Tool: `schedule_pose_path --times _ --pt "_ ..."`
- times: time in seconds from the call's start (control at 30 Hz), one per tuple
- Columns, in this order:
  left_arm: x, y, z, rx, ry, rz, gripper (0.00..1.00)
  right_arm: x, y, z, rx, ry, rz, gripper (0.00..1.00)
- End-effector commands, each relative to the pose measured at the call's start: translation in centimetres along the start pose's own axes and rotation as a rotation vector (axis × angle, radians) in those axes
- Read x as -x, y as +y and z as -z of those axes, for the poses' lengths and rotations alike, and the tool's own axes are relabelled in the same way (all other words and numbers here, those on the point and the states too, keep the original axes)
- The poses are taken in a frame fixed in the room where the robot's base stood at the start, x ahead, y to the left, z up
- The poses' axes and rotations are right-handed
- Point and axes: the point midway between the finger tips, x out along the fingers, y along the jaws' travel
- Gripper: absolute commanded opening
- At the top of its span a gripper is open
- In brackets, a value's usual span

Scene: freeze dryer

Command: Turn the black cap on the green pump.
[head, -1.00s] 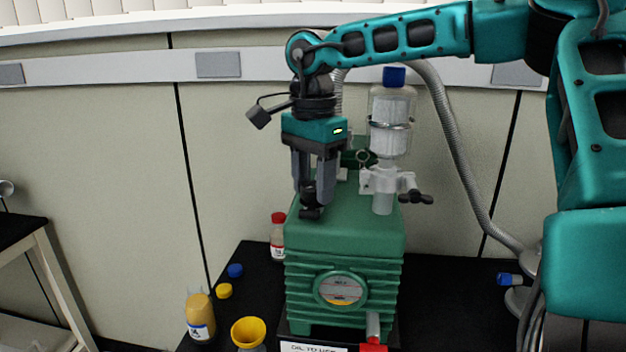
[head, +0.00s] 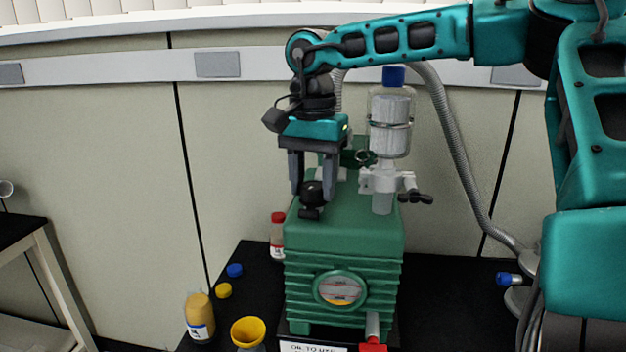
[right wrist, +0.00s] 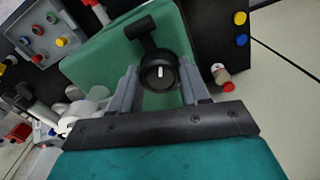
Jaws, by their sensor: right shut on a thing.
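The green pump (head: 365,232) stands on the black bench in the middle of the head view; its green top also shows in the right wrist view (right wrist: 95,55). The black cap (head: 313,187) sits on top of the pump near its left edge. In the right wrist view the round black cap (right wrist: 160,74) has a short white mark on its face. My right gripper (head: 311,192) points down over the pump and is shut on the cap, one finger on each side. My left gripper is not in view.
A clear bottle with a blue cap (head: 392,115) rises on the pump's right, close to my right arm. A grey hose (head: 458,170) curves down behind. Left of the pump are a red-capped bottle (head: 278,240), a yellow bottle (head: 199,318) and a yellow funnel (head: 248,332).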

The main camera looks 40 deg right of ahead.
Motion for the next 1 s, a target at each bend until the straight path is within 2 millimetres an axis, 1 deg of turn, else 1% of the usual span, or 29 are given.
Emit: schedule_pose_path --times 0.2,0.23,0.33,0.57,0.67,0.77,0.87,1.0 --pt "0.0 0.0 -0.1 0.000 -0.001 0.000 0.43 0.0 0.0 0.0 -0.001 0.000 0.000 0.15" --pt "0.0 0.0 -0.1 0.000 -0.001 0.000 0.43 0.0 0.0 0.0 -0.001 0.000 0.000 0.47" --pt "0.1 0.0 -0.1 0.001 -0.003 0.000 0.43 0.0 0.0 0.0 -0.001 0.000 0.000 0.56" --pt "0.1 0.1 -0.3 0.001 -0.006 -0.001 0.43 0.0 0.0 0.0 -0.001 0.000 0.000 0.57" --pt "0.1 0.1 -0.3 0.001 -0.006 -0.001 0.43 0.5 0.0 0.0 -0.002 0.002 0.001 0.57" --pt "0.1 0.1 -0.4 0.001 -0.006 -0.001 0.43 1.8 -0.1 0.0 -0.003 0.004 0.003 0.57" --pt "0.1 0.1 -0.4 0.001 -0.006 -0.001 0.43 3.8 -0.1 0.1 -0.002 0.004 0.004 0.57" --pt "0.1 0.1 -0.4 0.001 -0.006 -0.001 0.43 7.1 -0.1 0.1 -0.003 0.004 0.004 0.57"
